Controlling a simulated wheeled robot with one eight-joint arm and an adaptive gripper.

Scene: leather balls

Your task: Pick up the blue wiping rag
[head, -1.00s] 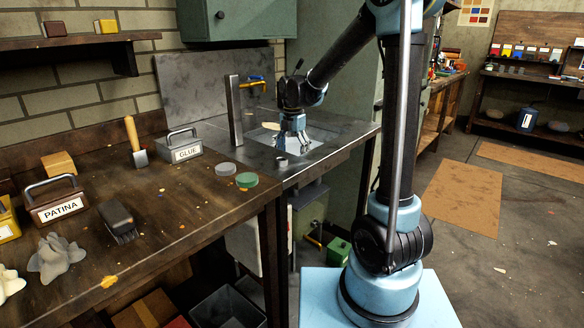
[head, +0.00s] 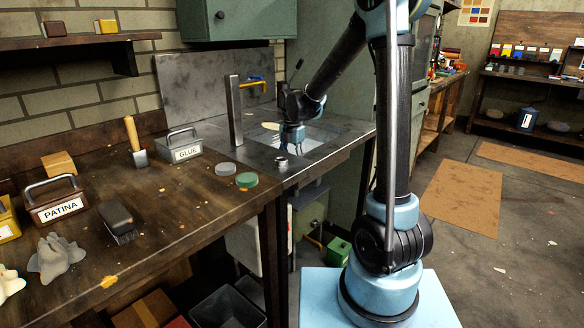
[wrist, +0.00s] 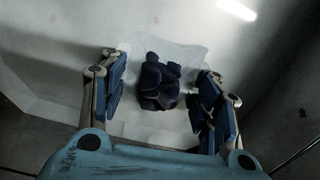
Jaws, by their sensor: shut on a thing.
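The blue wiping rag (wrist: 160,86) is a dark blue crumpled bundle in the wrist view. It lies between the two fingers of my gripper (wrist: 160,100), over the pale floor of the sink. My gripper is shut on the rag, though slim gaps seem to show beside it. In the head view my gripper (head: 291,148) points down into the metal sink (head: 318,143), its fingertips low in the basin. The rag cannot be made out in the head view.
The sink's tall tap post (head: 235,112) stands left of my gripper. A small metal cup (head: 281,163) sits on the sink's front rim. A green disc (head: 246,180), a GLUE box (head: 183,150) and a PATINA box (head: 58,203) stand on the wooden bench (head: 175,215).

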